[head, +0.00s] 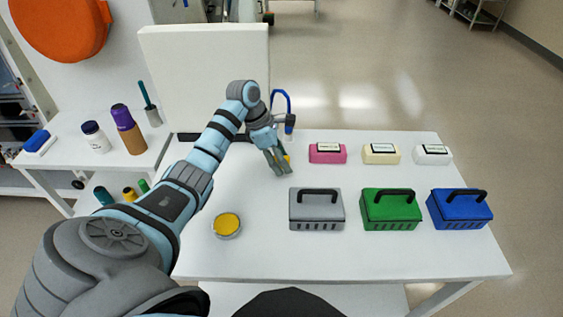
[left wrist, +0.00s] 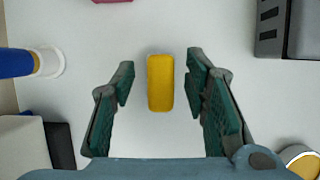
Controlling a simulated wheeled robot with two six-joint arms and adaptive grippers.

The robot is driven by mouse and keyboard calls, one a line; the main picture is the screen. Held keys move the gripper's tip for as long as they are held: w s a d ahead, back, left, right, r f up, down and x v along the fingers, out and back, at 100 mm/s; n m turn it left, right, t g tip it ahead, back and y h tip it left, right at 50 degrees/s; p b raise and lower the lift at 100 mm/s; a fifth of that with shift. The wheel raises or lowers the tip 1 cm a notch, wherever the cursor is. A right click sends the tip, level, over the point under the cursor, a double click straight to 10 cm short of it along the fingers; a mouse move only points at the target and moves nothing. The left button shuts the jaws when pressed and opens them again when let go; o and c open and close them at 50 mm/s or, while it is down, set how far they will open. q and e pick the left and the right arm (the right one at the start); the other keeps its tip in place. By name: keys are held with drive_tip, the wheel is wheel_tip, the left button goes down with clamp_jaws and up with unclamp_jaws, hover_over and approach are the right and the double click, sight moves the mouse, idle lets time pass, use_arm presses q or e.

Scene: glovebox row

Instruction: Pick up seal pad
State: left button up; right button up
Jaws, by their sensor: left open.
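A yellow block (left wrist: 160,83) with rounded edges, which looks like the seal pad, lies on the white table. In the left wrist view it sits between the two fingers of my left gripper (left wrist: 160,76), with a gap on both sides. In the head view my left gripper (head: 278,165) points down at the back of the table, and only a sliver of the yellow block (head: 288,159) shows beside it. The left gripper is open and holds nothing. My right gripper is not in view.
Pink (head: 328,153), cream (head: 381,154) and white (head: 433,154) labelled blocks stand to the right. Grey (head: 317,211), green (head: 391,212) and blue (head: 461,211) handled boxes stand in front of them. A round yellow-topped tin (head: 227,225) is near the front left. A blue-hooked stand (head: 290,121) is behind the gripper.

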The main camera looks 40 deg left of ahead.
use_arm(q)
clamp_jaws()
drive_tip(key=shift+r, duration=0.15)
wheel_tip(320, 180, up, 20)
drive_tip(key=p, duration=1)
drive_tip(key=c, duration=0.8)
unclamp_jaws()
clamp_jaws()
